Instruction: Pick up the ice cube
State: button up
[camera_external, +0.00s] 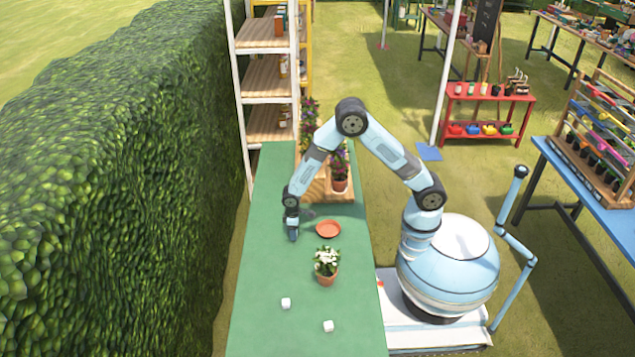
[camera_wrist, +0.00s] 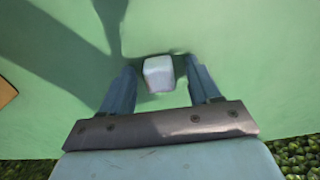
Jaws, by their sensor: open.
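A pale, whitish ice cube (camera_wrist: 159,73) shows in the wrist view on the green table, between and slightly beyond the two fingers of my gripper (camera_wrist: 160,88). The fingers are apart, with a gap on each side of the cube. In the external view my gripper (camera_external: 293,233) points down at the table, left of an orange dish; the cube there is hidden by it.
The green table (camera_external: 262,270) holds an orange dish (camera_external: 328,229), a potted white flower (camera_external: 326,266) and a wooden crate (camera_external: 317,190) with potted plants. A hedge (camera_external: 120,190) runs along the left. The table's left front part is clear.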

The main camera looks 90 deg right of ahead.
jog(key=shift+c, duration=0.4)
jog(key=c, duration=0.9)
jog(key=shift+c, duration=0.2)
